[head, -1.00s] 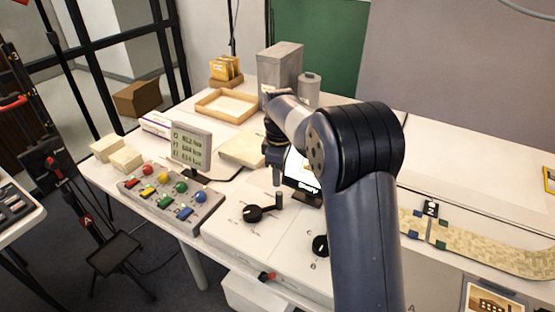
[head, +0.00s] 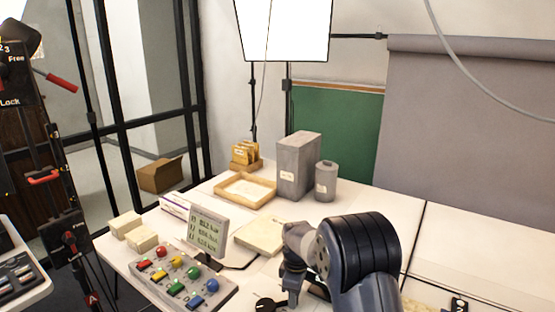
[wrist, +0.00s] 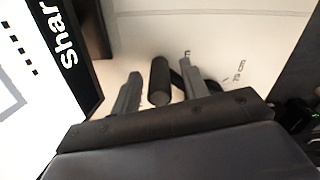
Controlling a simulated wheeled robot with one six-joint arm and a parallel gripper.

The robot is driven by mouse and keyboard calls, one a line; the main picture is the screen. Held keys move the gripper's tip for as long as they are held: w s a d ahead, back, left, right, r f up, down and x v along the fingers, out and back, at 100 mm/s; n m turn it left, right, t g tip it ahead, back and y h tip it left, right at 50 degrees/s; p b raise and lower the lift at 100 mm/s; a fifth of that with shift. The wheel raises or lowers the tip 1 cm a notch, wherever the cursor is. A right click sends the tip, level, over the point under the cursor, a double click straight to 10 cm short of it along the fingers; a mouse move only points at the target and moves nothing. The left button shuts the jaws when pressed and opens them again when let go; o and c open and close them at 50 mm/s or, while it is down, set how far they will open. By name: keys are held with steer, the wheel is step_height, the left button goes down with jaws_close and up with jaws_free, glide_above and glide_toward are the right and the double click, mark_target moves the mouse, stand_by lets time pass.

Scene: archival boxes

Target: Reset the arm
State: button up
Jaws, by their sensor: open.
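My gripper (wrist: 163,84) is open in the wrist view, with its two grey fingers apart. A short dark cylinder (wrist: 159,78) on a white panel shows between the fingers, with a gap on each side; I cannot tell its depth. In the head view my gripper (head: 293,292) points down at the lower middle, over the white worktop, and its fingertips are hard to make out. My arm bends at a large black joint to the right of it.
A dark-framed screen (wrist: 65,48) stands close to my gripper's left in the wrist view. In the head view, a button panel (head: 183,282), a display (head: 207,232), a flat cream box (head: 260,237), a wooden tray (head: 246,190), a tall grey box (head: 299,166) and a grey canister (head: 326,181) stand nearby.

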step_height(320, 180, up, 11)
steer(key=shift+w+b, duration=0.1)
steer(key=shift+b, duration=0.2)
step_height(320, 180, down, 10)
steer(key=shift+f+p, duration=0.2)
steer(key=shift+p, duration=0.1)
steer(key=shift+s+f, duration=0.2)
steer(key=shift+f, duration=0.2)
steer(key=shift+s+d+r, duration=0.1)
steer(key=shift+s+d, duration=0.05)
steer(key=shift+s, duration=0.4)
steer(key=shift+r, duration=0.15)
